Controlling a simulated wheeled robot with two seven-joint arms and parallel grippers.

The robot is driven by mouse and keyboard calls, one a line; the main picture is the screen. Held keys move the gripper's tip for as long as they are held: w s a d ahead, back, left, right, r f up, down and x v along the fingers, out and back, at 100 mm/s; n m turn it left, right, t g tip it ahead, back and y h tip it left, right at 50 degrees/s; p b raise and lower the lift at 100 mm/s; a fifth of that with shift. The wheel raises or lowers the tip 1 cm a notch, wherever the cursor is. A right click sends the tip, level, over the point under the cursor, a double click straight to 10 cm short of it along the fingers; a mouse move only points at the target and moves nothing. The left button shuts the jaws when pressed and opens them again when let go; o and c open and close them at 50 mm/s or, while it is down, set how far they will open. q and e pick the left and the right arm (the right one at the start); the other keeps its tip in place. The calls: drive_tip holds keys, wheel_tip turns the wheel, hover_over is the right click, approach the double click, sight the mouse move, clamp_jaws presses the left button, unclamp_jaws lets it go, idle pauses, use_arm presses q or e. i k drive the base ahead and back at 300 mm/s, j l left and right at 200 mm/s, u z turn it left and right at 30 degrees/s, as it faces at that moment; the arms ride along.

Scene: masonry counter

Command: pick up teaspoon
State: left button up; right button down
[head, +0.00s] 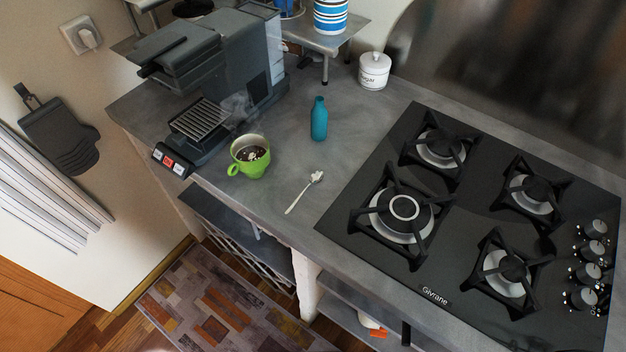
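A teaspoon (302,195) lies on the grey counter, left of the gas hob. Its bowl end points to the upper right and holds something white, and its thin handle runs toward the counter's front edge. A green cup (249,156) with dark contents and steam above it stands to the left of the teaspoon. Neither of my grippers shows in the head view.
A grey coffee machine (215,80) stands at the left. A teal bottle (319,119) stands behind the teaspoon, and a white sugar jar (374,71) is further back. A black gas hob (462,150) fills the right. Counter around the teaspoon is clear.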

sight(316, 177)
drive_tip(key=z, duration=0.55)
drive_tip(key=k+j+z, duration=0.1)
drive_tip(key=z, duration=0.3)
drive_tip(key=k+j+z, duration=0.15)
drive_tip(key=j+z, duration=0.15)
drive_tip(key=z, duration=0.15)
drive_tip(key=k+j+z, duration=0.1)
drive_tip(key=z, duration=0.3)
drive_tip(key=k+j+z, duration=0.2)
drive_tip(key=k, duration=0.2)
drive_tip(key=k+j+z, duration=0.25)
drive_tip(key=k, duration=0.45)
